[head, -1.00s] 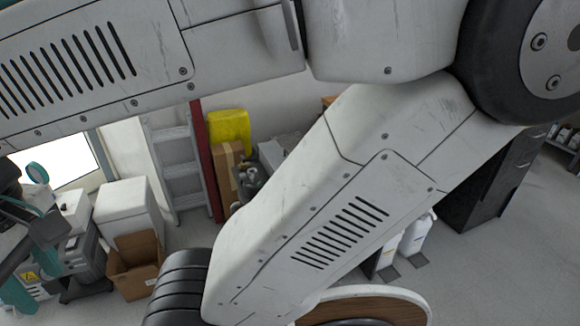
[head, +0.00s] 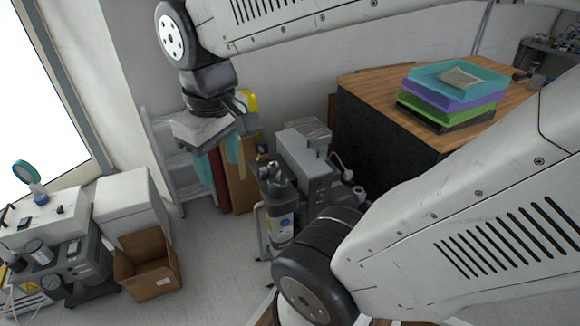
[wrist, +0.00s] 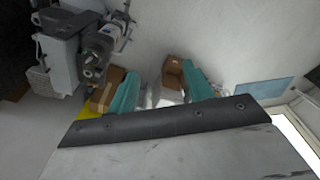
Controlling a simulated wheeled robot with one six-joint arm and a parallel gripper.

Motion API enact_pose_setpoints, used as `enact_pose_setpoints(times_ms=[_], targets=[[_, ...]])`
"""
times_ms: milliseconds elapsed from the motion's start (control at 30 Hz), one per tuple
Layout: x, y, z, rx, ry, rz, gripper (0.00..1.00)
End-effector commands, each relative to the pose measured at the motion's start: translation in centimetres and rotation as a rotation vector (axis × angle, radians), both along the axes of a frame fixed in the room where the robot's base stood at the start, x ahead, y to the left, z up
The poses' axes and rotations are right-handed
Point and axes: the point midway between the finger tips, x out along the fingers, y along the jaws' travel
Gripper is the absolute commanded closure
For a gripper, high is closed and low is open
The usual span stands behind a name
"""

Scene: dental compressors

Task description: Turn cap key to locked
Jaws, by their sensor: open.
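My gripper (head: 219,160) hangs at the centre left in the head view, above the floor and in front of the ladder and a leaning board. Its two teal fingers are apart, with nothing between them, and they also show in the wrist view (wrist: 160,72). I cannot make out a cap key in either view. A grey cylinder with a blue label and fittings on top (head: 281,212) stands right of and below my gripper, apart from it. A grey-white machine (head: 306,160) stands behind it; a similar machine shows in the wrist view (wrist: 62,52).
An open cardboard box (head: 147,267) and a white cabinet (head: 128,203) stand at left. Equipment with gauges (head: 68,270) is further left. A wooden-topped counter (head: 375,95) with stacked trays (head: 452,97) is at right. Floor shows between the box and the cylinder.

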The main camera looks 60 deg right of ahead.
Motion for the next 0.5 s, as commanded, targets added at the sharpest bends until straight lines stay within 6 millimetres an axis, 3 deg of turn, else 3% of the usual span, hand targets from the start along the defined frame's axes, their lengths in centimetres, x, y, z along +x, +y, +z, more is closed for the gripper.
enact_pose_setpoints(times_ms=[100, 233, 367, 500], targets=[[3.7, -4.2, -1.9, -0.006, 0.033, 0.035, 0.49], [6.8, -9.6, -4.7, -0.01, 0.054, 0.093, 0.49], [8.6, -15.6, -8.4, -0.009, 0.074, 0.151, 0.49], [8.9, -21.4, -12.6, -0.003, 0.088, 0.206, 0.49]])
